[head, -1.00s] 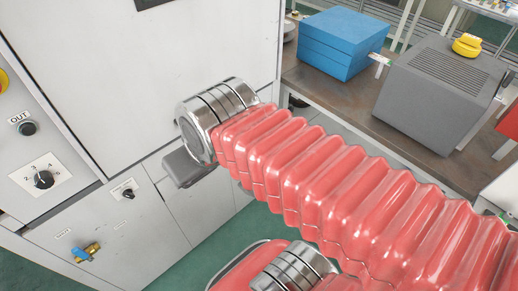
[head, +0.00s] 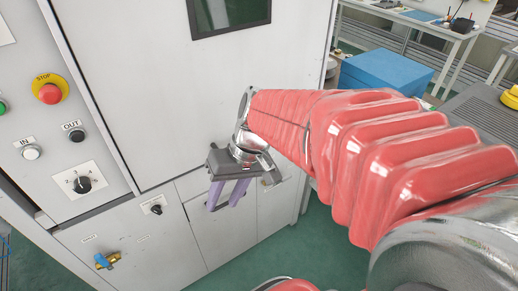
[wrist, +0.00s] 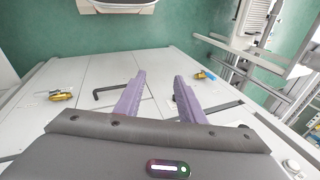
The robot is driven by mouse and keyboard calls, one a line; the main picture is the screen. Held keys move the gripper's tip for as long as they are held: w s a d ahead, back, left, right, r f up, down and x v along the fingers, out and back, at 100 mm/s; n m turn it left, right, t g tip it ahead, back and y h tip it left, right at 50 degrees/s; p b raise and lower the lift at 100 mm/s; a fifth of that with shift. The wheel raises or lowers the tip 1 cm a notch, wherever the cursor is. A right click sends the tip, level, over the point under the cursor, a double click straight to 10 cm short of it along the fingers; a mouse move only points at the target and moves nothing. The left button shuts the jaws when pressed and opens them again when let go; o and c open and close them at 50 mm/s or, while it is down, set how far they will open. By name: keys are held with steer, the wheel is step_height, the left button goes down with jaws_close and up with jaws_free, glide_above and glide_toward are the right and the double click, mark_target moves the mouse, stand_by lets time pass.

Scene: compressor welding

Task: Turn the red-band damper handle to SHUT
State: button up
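My gripper (head: 224,207) is open and empty in front of the grey cabinet's lower panels. Its two purple fingers stand apart in the wrist view (wrist: 158,88). I cannot make out a red band on any handle. In the wrist view, a brass valve (wrist: 61,96) sits on the panel to the left of the fingers. A second brass valve with a blue handle (wrist: 205,75) sits to their right; it also shows low at left in the head view (head: 106,260). A black bent bar handle (wrist: 112,92) lies between the left valve and the fingers.
The cabinet (head: 150,110) carries a red stop button (head: 50,92), IN and OUT buttons, a numbered dial (head: 83,184) and a small black knob (head: 155,209). A blue box (head: 385,78) stands on the bench at right. Green floor is clear before the cabinet.

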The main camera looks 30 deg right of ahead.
steer(key=w+d+f+m+t+y, duration=0.2)
steer(key=w+d+f+m+y, duration=0.1)
steer(key=w+d+f+y, duration=0.5)
steer(key=m+t+h, duration=1.1)
steer(key=m+t, duration=0.2)
steer(key=t, duration=0.1)
glide_toward(288, 179)
steer(key=s, duration=0.6)
steer(key=shift+w+a+f, duration=0.1)
steer(key=shift+f, duration=0.2)
steer(key=shift+w, duration=0.15)
steer(key=w, duration=1.3)
steer(key=shift+w+a, duration=0.25)
steer(key=shift+w, duration=0.05)
